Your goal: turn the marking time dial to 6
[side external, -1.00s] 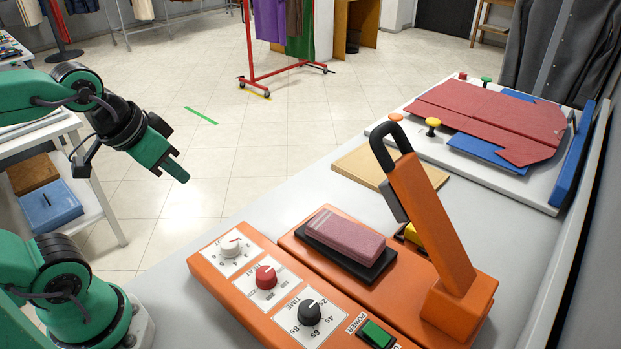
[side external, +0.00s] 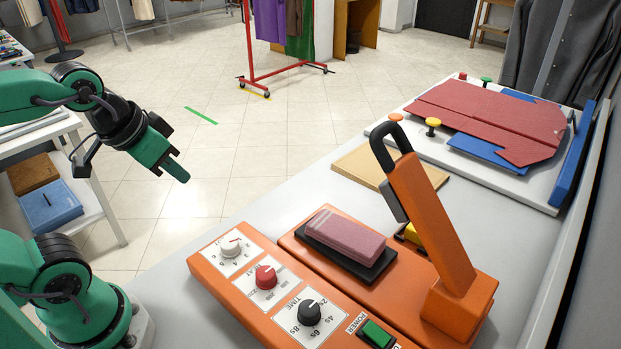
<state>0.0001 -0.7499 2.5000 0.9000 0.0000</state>
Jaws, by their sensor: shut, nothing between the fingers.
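The time dial (side external: 309,312) is a black round knob on a white plate marked TIME, on the orange machine's front panel. Its pale pointer mark faces up and to the right in the picture, away from the 6s and 8s markings at the plate's lower edge. The exact number it points at is too small to tell. My gripper (side external: 180,173) is green, shut and empty. It hangs in the air to the upper left of the panel, well apart from the dial. Nothing covers the dial.
A red heat dial (side external: 265,277) and a white dial (side external: 231,249) share the panel. A green power switch (side external: 376,334) is right of the time dial. The orange press handle (side external: 428,220) stands raised behind. A pink pad (side external: 346,235) lies on a black plate.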

